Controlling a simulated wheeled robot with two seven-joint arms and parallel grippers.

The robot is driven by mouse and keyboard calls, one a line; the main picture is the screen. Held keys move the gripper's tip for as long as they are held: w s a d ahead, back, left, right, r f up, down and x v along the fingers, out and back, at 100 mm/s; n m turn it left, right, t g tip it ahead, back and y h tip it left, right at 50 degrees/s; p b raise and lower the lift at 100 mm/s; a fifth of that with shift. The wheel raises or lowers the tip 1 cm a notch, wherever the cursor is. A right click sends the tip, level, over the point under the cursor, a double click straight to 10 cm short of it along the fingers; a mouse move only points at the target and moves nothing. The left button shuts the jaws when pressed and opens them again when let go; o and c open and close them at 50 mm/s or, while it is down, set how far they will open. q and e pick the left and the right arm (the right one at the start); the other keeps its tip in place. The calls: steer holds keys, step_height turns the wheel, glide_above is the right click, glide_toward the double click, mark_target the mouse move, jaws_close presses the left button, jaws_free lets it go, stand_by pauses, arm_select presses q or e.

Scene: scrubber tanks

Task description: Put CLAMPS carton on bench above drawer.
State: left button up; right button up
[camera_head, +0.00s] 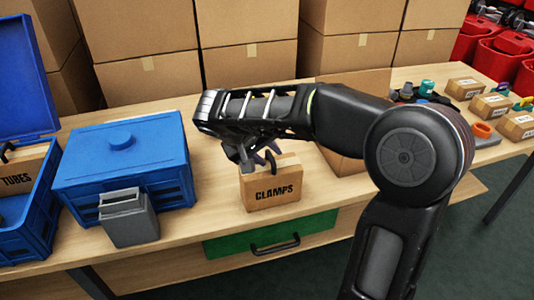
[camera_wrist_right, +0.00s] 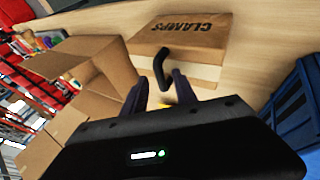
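The CLAMPS carton (camera_head: 272,190) is a small brown box with black lettering. It stands on the wooden bench (camera_head: 215,205) near the front edge, above the green drawer (camera_head: 270,236) with its dark handle. My right gripper (camera_head: 258,160) is just above and behind the carton's top. In the right wrist view, the fingers (camera_wrist_right: 161,95) are apart, with nothing held between them. The carton (camera_wrist_right: 185,45) and its black curved handle (camera_wrist_right: 162,68) lie just beyond the fingertips. My left gripper is not in view.
A closed blue case (camera_head: 125,165) with a grey bin (camera_head: 129,218) stands left of the carton. Further left, an open blue crate (camera_head: 22,225) holds a TUBES carton (camera_head: 20,172). An open cardboard box (camera_head: 340,160) is partly behind my right arm. Large cartons (camera_head: 245,70) line the back.

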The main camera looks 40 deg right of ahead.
steer(key=shift+r, duration=0.1)
steer(key=v, duration=0.6)
steer(key=shift+p, duration=0.3)
steer(key=p+v, duration=0.6)
stand_by(0.4)
